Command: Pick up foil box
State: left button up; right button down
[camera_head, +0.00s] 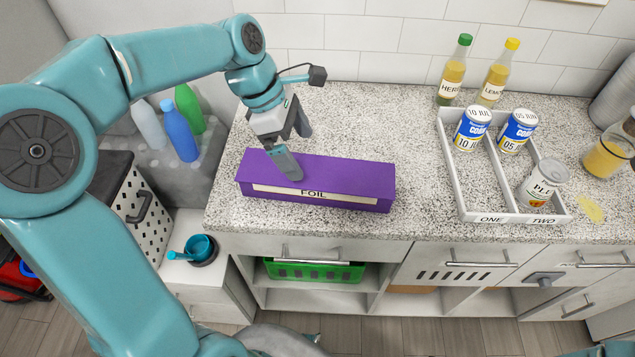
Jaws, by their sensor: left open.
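The foil box (350,177) is a long purple box with a pale label reading FOIL on its front. It lies on the speckled counter (340,115), near the front edge, long side roughly left to right. My left gripper (296,153) is open over the box's left half. One finger is at the front side and overlaps the label and top edge; the other is at the back, near the rear edge. I cannot tell whether either finger touches the box. My right gripper is not in view.
A white two-part tray (462,183), marked ONE and TWO, holds several cans at the right. Two bottles (453,76) stand behind it. A jar (606,157) is at the far right. The counter between box and tray is clear. Drawers with handles sit below.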

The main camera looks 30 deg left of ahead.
aim_at(315, 171)
pick_arm(q)
jog(key=x, duration=0.6)
jog(key=shift+w+f, duration=0.15)
jog(key=shift+w, duration=0.05)
jog(key=c, duration=1.3)
jog(key=shift+c, duration=0.2)
